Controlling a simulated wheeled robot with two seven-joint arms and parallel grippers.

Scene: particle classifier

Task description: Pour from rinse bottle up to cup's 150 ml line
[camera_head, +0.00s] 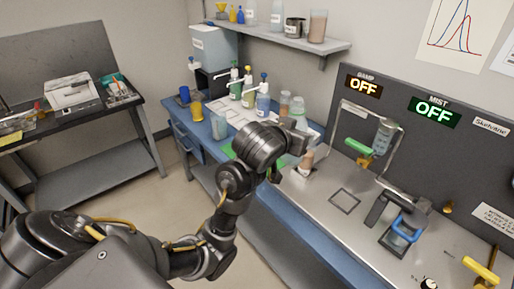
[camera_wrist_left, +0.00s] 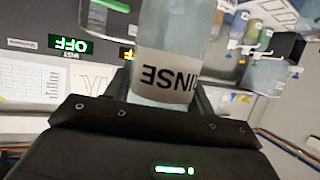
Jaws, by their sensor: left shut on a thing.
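The rinse bottle (camera_wrist_left: 178,38) is a clear bottle with a white RINSE label (camera_wrist_left: 165,78), between my left fingers in the left wrist view. My left gripper (camera_head: 298,138) is shut on it above the bench in the head view; the wrist and hand hide most of the bottle there. The label and the wall signs both look upside down in the wrist view, so the bottle seems about upright. A translucent cup (camera_head: 219,125) stands on the blue bench left of my wrist; I cannot read any 150 ml line on it. My right gripper is out of view.
Pump bottles (camera_head: 248,90) and an orange cup (camera_head: 196,110) stand behind on the blue bench (camera_head: 188,135). A small vessel with tan contents (camera_head: 306,162) is close by my gripper. The steel top around a square outline (camera_head: 344,201) is clear. A blue-handled device (camera_head: 405,228) stands to the right.

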